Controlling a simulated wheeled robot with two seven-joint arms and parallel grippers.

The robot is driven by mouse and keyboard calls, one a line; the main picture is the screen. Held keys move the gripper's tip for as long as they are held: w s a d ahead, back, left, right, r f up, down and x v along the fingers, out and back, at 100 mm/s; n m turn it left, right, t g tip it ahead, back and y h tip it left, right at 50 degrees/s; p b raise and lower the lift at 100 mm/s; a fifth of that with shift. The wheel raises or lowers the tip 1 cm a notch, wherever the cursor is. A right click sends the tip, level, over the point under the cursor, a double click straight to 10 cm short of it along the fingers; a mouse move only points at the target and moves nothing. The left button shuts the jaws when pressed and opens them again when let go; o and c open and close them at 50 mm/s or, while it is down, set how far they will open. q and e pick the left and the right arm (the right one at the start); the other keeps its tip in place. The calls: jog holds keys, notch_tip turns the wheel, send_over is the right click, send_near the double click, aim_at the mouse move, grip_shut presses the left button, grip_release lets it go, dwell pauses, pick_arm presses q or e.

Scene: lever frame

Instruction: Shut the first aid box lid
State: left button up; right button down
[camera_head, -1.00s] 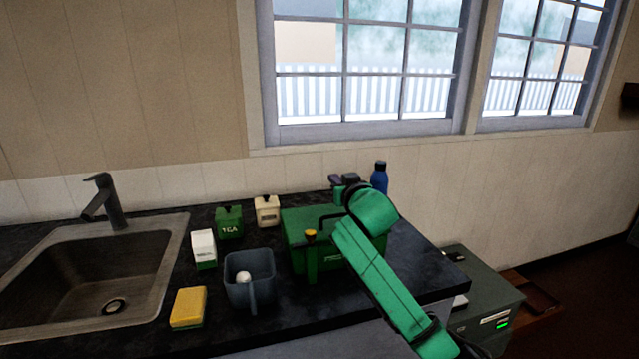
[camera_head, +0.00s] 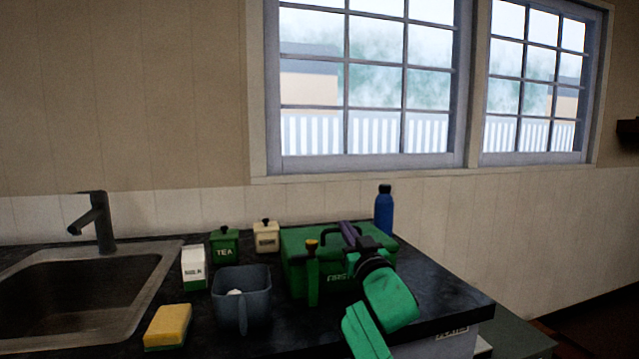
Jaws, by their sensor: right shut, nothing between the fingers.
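The green first aid box (camera_head: 296,248) stands on the dark counter, with pale lettering on its front and a dark handle on top. Its lid looks down and nearly flat; my arm covers part of the front right, so I cannot tell whether a small gap remains. My right gripper (camera_head: 348,233) is shut and empty over the right part of the lid; whether it touches is unclear. Its green arm comes in from below. My left gripper is not in view.
A blue bottle (camera_head: 384,210) is behind. The sink (camera_head: 160,275) is far left.

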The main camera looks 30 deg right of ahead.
jog(key=shift+f, duration=0.4)
jog(key=r+p, duration=0.2)
jog(key=w+r+p, duration=0.1)
jog(key=r+p, duration=0.1)
jog(key=shift+d+r, duration=0.15)
jog(key=shift+d, duration=0.05)
jog(key=shift+s+a+p, duration=0.15)
jog(key=shift+s+p, duration=0.1)
jog(key=shift+p, duration=0.05)
jog(key=f+b+v, duration=0.2)
jog(key=b+v, duration=0.1)
jog(key=v, duration=0.6)
